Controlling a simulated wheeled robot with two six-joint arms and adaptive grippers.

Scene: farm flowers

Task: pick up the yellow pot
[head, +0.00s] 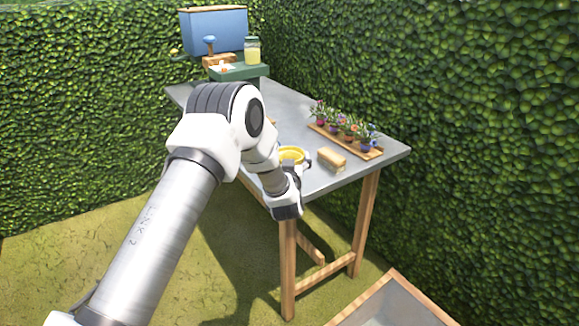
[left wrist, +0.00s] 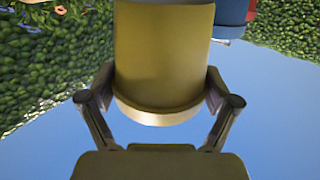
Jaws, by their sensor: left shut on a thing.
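The yellow pot (head: 291,154) shows in the head view near the front edge of the grey table (head: 305,122), partly hidden by my left arm. In the left wrist view the yellow pot (left wrist: 164,60) fills the upper middle, between the two fingers. My left gripper (left wrist: 163,100) is shut on the pot, with one finger against each side. In the head view my left gripper (head: 302,163) is small and partly hidden behind my wrist. Whether the pot touches the table is hard to tell. My right gripper is in neither view.
A light wooden block (head: 332,159) lies right of the pot. A wooden tray (head: 372,154) of several small potted flowers stands behind it. A blue box (head: 214,31) and a jar (head: 252,51) stand at the far end. Hedges border the table's back and right.

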